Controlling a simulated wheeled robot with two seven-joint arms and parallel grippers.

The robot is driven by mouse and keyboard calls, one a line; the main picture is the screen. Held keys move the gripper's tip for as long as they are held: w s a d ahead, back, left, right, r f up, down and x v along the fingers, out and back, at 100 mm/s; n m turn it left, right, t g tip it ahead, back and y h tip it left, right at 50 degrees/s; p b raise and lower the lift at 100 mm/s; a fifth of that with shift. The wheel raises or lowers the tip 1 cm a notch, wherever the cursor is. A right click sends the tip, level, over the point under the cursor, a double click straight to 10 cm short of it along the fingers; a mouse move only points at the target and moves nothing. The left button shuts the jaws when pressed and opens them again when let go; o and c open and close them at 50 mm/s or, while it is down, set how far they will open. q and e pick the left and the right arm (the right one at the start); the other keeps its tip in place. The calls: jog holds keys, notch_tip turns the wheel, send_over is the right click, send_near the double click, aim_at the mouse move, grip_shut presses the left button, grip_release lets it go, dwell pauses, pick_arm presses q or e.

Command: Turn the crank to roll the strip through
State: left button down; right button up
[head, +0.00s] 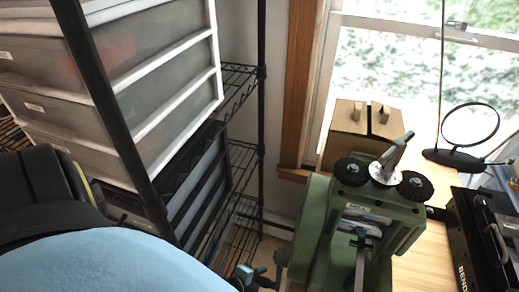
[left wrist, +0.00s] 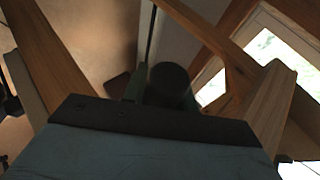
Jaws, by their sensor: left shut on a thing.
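The green rolling mill (head: 318,235) stands right of centre in the head view, with two black knobs, a round silver dial and a T-handle on top. My left gripper (head: 257,276) is low in the head view, at the mill's left side, mostly cut off by the bottom edge. In the left wrist view, the dark round crank handle (left wrist: 168,84) sits at the gripper's middle, and the gripper is shut on it. The rest of the crank is largely hidden. I cannot make out the strip for certain. My right gripper is not in view.
A wire shelf (head: 240,78) with grey drawers (head: 120,95) stands left. A cardboard box (head: 352,130) is behind the mill by the window. A round stand (head: 455,158) and black case (head: 483,235) sit right on the wooden bench (head: 425,270).

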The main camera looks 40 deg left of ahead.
pick_arm(q)
jog(key=shift+s+d+f, duration=0.15)
jog(key=shift+s+f, duration=0.05)
jog(key=shift+s, duration=0.15)
jog(key=c, duration=1.4)
grip_release()
jog(key=shift+o, duration=1.4)
jog(key=shift+w+r, duration=0.1)
jog(key=shift+w, duration=0.1)
jog(key=shift+r+p, duration=2.45)
jog(key=shift+r, duration=2.6)
